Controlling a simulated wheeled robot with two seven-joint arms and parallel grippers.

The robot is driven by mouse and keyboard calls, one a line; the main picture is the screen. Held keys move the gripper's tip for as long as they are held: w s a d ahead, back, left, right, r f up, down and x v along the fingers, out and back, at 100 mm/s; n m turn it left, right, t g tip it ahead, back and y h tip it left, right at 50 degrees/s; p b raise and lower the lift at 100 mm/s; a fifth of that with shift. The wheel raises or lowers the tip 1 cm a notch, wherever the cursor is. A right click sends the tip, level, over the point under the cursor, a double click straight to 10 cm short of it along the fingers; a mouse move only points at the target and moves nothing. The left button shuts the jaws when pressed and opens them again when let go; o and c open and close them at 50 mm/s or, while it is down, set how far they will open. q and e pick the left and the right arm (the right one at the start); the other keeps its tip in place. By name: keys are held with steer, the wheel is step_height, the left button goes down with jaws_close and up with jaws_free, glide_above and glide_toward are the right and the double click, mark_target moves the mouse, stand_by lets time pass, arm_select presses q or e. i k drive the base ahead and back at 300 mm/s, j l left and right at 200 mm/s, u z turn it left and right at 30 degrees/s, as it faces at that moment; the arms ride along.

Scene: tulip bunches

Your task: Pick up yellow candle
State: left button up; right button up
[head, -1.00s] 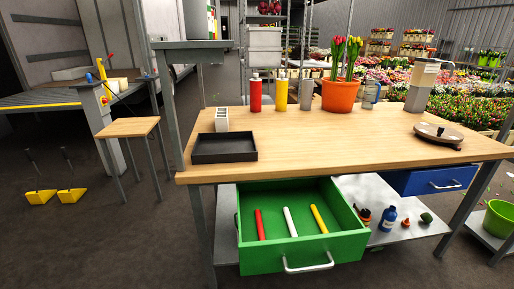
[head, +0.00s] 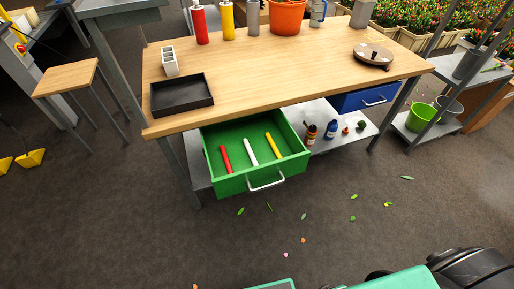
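A yellow candle (head: 275,146) lies in the open green drawer (head: 232,186) under the wooden table, to the right of a white candle (head: 250,151) and a red candle (head: 226,159). The three candles lie roughly parallel and apart on the drawer floor. Neither of my grippers can be made out in the head view; only parts of my own body show at the bottom edge.
The wooden table (head: 270,75) bears a black tray (head: 182,95), bottles, an orange pot and a round turntable. A blue drawer (head: 363,97) and a lower shelf with small bottles sit right of the green drawer. The floor in front is clear except for scattered leaves.

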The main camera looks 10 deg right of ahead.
mark_target(274, 146)
steer(key=l, duration=0.55)
steer(key=i+l+z, duration=0.15)
steer(key=l, duration=0.9)
steer(key=l+z, duration=0.15)
steer(key=l, duration=0.4)
steer(key=i+l, duration=0.15)
steer(key=l, duration=0.35)
steer(key=z, duration=0.05)
